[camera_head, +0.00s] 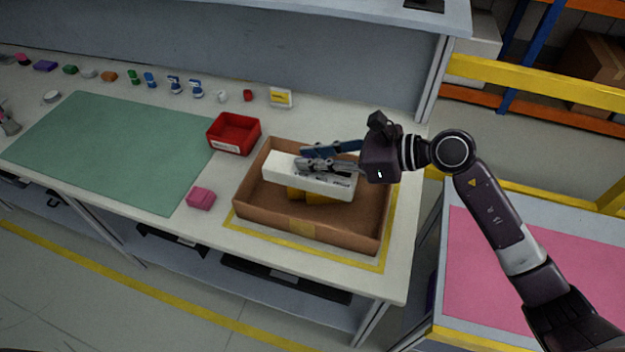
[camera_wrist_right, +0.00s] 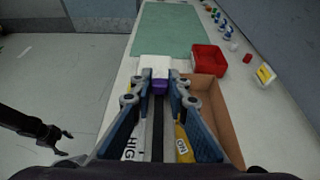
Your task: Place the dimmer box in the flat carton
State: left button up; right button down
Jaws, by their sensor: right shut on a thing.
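A long white box, which I take for the dimmer box (camera_head: 283,176), is between the fingers of my right gripper (camera_head: 313,163). It also shows in the right wrist view (camera_wrist_right: 153,63), with dark lettering and a purple patch. My right gripper, also in the wrist view (camera_wrist_right: 159,92), is shut on it. The box is over the open brown flat carton (camera_head: 262,217), its left end overlapping the carton's left wall in the head view. I cannot tell how high it is. A small dark gripper, apparently my left (camera_wrist_right: 63,143), shows at the left of the wrist view; its jaws are unclear.
A yellow thing (camera_head: 318,199) shows in the carton below the white box. A red bin (camera_head: 236,134) stands at the carton's back left, and a pink block (camera_head: 200,198) lies left of it. A green mat (camera_head: 110,150) is mostly bare. Several small items line the back.

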aim_at(311, 172)
notch_tip(311, 172, down, 5)
jog(key=shift+w+a+r+p, duration=0.1)
jog(key=shift+r+p, duration=0.05)
jog(key=shift+p, duration=0.15)
pick_arm(q)
jog(key=shift+s+d+r, duration=0.15)
jog(key=shift+d+r, duration=0.25)
jog(key=shift+r, duration=0.25)
pick_arm(e)
notch_tip(311, 172, down, 4)
jog(key=shift+f, duration=0.1)
pick_arm(q)
jog(key=shift+a+f+b, duration=0.2)
jog(key=shift+f+b, duration=0.3)
jog(key=shift+f, duration=0.25)
pick_arm(e)
jog(key=shift+f, duration=0.6)
jog(key=c, duration=1.8)
grip_release()
jog(key=shift+c, duration=0.2)
pick_arm(q)
jog(key=shift+r, duration=0.1)
